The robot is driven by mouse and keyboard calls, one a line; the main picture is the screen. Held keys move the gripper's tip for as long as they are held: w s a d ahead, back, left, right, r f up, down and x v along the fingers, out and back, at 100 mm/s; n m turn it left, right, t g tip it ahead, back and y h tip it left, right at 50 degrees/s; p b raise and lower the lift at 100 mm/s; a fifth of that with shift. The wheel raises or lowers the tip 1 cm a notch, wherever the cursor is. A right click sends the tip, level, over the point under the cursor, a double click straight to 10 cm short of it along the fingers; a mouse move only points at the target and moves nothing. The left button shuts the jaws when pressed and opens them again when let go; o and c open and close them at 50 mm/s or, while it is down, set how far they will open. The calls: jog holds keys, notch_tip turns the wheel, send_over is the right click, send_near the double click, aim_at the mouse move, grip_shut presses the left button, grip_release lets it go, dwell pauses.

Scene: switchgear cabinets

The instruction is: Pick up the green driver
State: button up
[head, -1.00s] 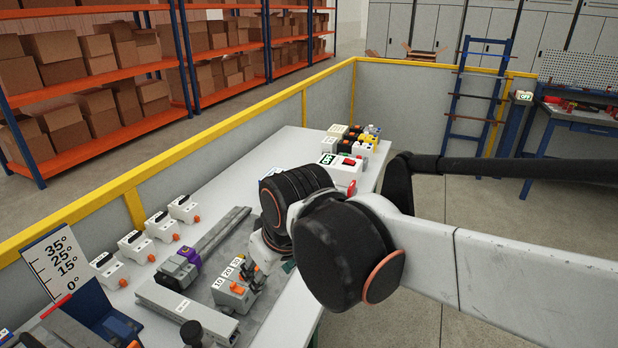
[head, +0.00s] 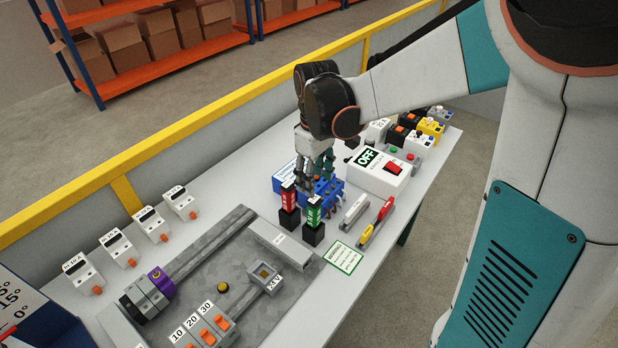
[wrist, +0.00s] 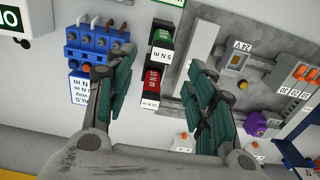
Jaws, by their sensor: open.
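The green driver (head: 314,212) stands upright in a black base on the white table, with a red driver (head: 289,196) in a similar base just left of and behind it. In the wrist view the green driver (wrist: 162,42) lies near the top middle, with the red driver (wrist: 152,82) below it. My gripper (head: 317,178) points down, behind the two drivers and over the blue terminal block. In the wrist view my gripper (wrist: 164,60) has its teal fingers spread wide, with both drivers between them in the picture and nothing held.
The blue terminal block (head: 332,195) stands close behind the drivers. A white box marked OFF (head: 382,175), a red-and-yellow tool (head: 377,222) and a green-edged card (head: 343,257) lie to the right. A grey panel (head: 215,285) with switches fills the left front.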

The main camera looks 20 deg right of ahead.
aim_at(314, 213)
jog(key=shift+w+f, duration=0.1)
jog(key=shift+f, duration=0.35)
jog(key=f+b, duration=0.1)
jog(key=f, duration=0.5)
jog(key=f+b, duration=0.2)
jog(key=f, duration=0.4)
jog(key=shift+s+a+f, duration=0.1)
jog(key=shift+s+f, duration=0.1)
jog(key=shift+f, duration=0.2)
grip_shut()
